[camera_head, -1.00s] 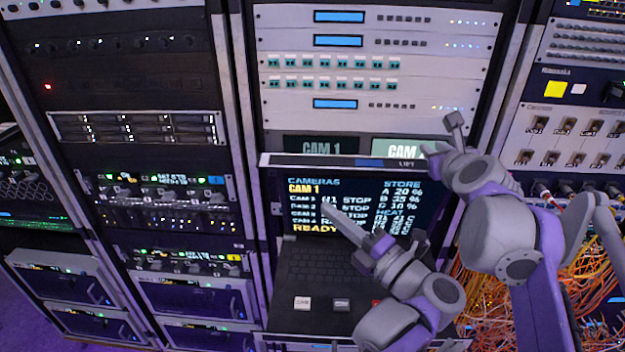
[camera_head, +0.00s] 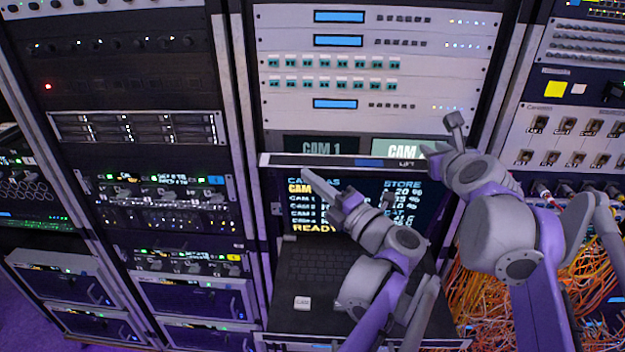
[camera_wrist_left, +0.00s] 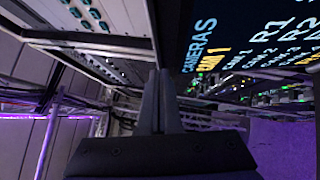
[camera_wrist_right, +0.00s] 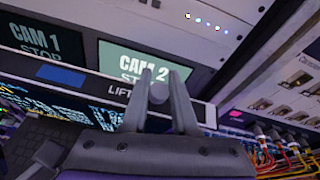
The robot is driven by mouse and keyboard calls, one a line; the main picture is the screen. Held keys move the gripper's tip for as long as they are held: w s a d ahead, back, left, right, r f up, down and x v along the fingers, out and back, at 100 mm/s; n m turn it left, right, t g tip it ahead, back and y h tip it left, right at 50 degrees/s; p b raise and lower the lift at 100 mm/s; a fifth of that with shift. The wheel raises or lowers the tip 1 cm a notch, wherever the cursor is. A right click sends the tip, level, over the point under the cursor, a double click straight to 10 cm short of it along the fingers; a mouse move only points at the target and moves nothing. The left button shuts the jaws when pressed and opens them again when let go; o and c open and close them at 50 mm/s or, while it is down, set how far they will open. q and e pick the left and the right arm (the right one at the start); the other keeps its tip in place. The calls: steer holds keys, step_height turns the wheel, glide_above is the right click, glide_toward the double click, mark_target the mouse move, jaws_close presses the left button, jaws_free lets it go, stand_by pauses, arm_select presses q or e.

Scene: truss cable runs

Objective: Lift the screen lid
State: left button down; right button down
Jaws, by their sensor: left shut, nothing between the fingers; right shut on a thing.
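The screen lid (camera_head: 305,161) stands raised in the middle rack, its dark screen (camera_head: 398,205) lit with camera text. Its top bar carries a blue patch and a LIFT label, both also visible in the right wrist view (camera_wrist_right: 62,74). My left gripper (camera_head: 308,174) is shut and empty in front of the screen's upper left part, just below the bar; whether it touches is unclear. It also shows in the left wrist view (camera_wrist_left: 158,75). My arms cover part of the screen.
Two small monitors, one dark (camera_head: 320,146) and one pale (camera_head: 398,148), sit just above the bar. Orange cables (camera_head: 480,300) hang at the right. Rack posts flank the bay.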

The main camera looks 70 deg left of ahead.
steer(key=shift+w+d, duration=0.1)
steer(key=shift+w, duration=0.15)
arm_select(q)
steer(key=shift+w+a+r+m+t, duration=0.15)
steer(key=shift+w+a+r, duration=0.05)
steer(key=shift+a, duration=0.2)
steer(key=shift+w+a+r+m+t, duration=0.15)
steer(key=shift+w+a, duration=0.05)
steer(key=shift+a, duration=0.15)
arm_select(e)
steer(key=shift+d+f, duration=0.1)
arm_select(q)
steer(key=shift+a, duration=0.1)
arm_select(e)
steer(key=c, duration=0.8)
jaws_free()
arm_select(q)
steer(key=shift+w, duration=0.25)
arm_select(e)
steer(key=shift+o, duration=1)
steer(key=shift+w+f, duration=0.1)
steer(key=shift+w, duration=0.05)
arm_select(q)
steer(key=shift+s, duration=0.1)
steer(key=shift+f, duration=0.1)
